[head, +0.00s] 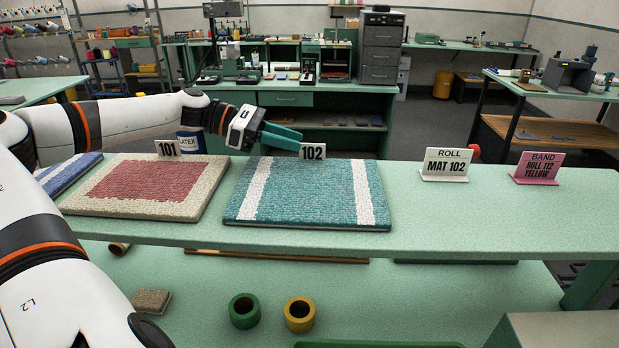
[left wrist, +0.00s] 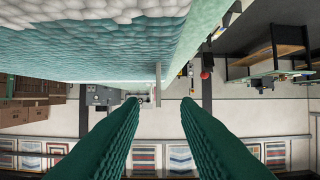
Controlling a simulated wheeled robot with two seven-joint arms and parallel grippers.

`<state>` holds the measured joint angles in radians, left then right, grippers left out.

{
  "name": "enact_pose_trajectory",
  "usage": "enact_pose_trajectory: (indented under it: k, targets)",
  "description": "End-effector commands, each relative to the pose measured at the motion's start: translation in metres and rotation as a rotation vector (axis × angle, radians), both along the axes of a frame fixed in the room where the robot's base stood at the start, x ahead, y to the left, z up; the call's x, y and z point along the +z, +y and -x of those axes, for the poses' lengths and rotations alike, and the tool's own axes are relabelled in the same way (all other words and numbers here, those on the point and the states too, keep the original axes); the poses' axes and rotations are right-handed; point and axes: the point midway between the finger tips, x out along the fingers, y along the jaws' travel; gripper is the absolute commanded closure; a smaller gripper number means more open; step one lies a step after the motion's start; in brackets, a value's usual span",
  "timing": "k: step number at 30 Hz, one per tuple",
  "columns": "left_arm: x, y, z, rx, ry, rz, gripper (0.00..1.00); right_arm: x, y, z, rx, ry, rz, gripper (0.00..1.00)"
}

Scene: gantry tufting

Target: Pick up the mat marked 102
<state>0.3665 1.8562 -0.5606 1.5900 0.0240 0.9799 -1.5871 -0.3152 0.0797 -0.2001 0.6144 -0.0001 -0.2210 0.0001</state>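The mat marked 102 (head: 310,200) is teal with two white stripes and lies flat on the green bench, behind it a small 102 card (head: 312,151). Its tufted surface also fills the top of the left wrist view (left wrist: 120,45). My left gripper (head: 288,136) is over the mat's back edge, just left of the card. My right gripper is not in view.
A red-centred mat (head: 140,187) with a 101 card (head: 167,148) lies left. A white ROLL MAT 102 sign (head: 447,165) and a pink BAND sign (head: 537,168) stand right. Green (head: 244,311) and yellow (head: 300,314) rolls sit on the lower shelf.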

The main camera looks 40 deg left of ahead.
Motion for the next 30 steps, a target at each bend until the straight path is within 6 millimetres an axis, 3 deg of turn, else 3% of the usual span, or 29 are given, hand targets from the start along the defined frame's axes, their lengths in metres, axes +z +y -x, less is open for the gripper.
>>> enact_pose_trajectory:
  k: [8,13,22,23,28,30]
  targets:
    - [-0.004,-0.027,-0.018,-0.001,0.005,0.003,0.71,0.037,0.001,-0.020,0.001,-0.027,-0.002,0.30]
    - [-0.013,-0.038,-0.027,-0.003,0.002,0.002,0.71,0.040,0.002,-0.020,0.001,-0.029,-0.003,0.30]
    - [-0.015,-0.040,-0.030,0.000,0.000,0.000,0.71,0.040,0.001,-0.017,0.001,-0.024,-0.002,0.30]
    - [-0.015,-0.040,-0.030,0.000,0.000,0.000,0.73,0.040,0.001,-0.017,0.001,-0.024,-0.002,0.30]
    - [-0.015,-0.040,-0.030,0.000,0.000,0.000,1.00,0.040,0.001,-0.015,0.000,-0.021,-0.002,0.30]
    - [-0.015,-0.040,-0.030,0.000,0.000,0.000,1.00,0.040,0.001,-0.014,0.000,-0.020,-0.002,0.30]
